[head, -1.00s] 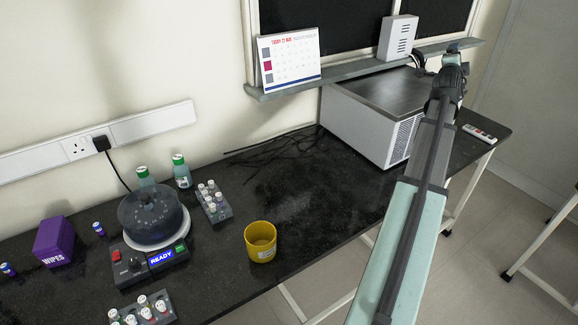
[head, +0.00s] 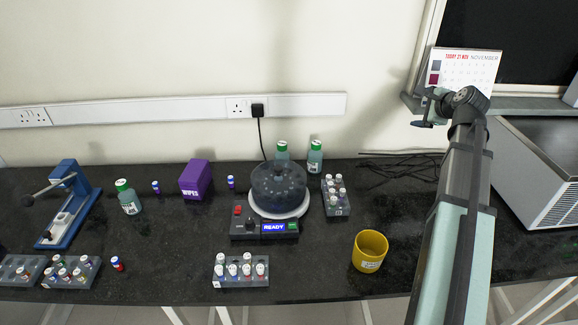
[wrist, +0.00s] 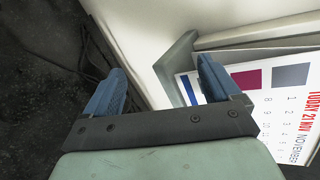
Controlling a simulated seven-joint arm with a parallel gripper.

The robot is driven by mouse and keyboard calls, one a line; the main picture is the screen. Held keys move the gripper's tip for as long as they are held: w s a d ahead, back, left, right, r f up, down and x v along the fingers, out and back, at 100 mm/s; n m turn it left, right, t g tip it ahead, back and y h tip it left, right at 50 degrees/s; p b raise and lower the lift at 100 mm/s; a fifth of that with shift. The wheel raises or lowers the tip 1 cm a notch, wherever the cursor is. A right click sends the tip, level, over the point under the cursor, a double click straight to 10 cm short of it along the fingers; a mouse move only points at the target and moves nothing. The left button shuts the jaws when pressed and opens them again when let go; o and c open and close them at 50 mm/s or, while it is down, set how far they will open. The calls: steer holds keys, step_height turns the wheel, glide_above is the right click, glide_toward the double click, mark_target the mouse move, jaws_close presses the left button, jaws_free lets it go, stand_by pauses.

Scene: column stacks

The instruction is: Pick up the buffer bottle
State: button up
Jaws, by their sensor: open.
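Three green-capped bottles with pale labels show in the head view, and I cannot read which is the buffer bottle. One bottle (head: 129,199) stands at the left, between the blue press and the purple box. Another bottle (head: 315,158) stands behind the centrifuge at its right. The third bottle (head: 282,151) is partly hidden behind the centrifuge lid. My gripper (head: 426,110) is raised in front of the wall, near the calendar and well above and right of the bottles. In the wrist view my gripper (wrist: 160,70) is open, with nothing between its blue fingers.
A centrifuge (head: 278,190) stands mid-bench, with tube racks (head: 240,271) (head: 336,199) near it. A yellow cup (head: 369,251), purple wipes box (head: 195,180) and blue press (head: 68,203) stand on the black bench. A calendar (wrist: 290,105) is close to my gripper. Bench between left bottle and front rack is clear.

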steer(key=w+a+f+n+g+y, duration=0.1)
steer(key=w+a+f+n+g, duration=0.35)
steer(key=a, duration=1.15)
steer(key=w+a+r+n+g+y, duration=0.15)
steer(key=a+n, duration=0.65)
steer(key=a, duration=0.8)
steer(key=w+a+f+n+g+y, duration=0.1)
steer(key=w+a+f+n+g, duration=0.2)
steer(key=a+n, duration=0.8)
steer(key=n+g+h, duration=0.3)
steer(key=n+h, duration=0.2)
steer(key=n, duration=0.9)
glide_above(119, 182)
step_height(119, 182, down, 3)
steer(key=shift+w+d+f, duration=0.1)
steer(key=shift+w+f, duration=0.05)
steer(key=shift+f, duration=0.5)
step_height(119, 182, down, 8)
steer(key=shift+r, duration=0.15)
steer(key=shift+s+d+f, duration=0.1)
steer(key=shift+d+f, duration=0.05)
steer(key=shift+f, duration=1.2)
steer(key=shift+s+d+f, duration=0.1)
steer(key=shift+f, duration=1.2)
steer(key=shift+c, duration=0.4)
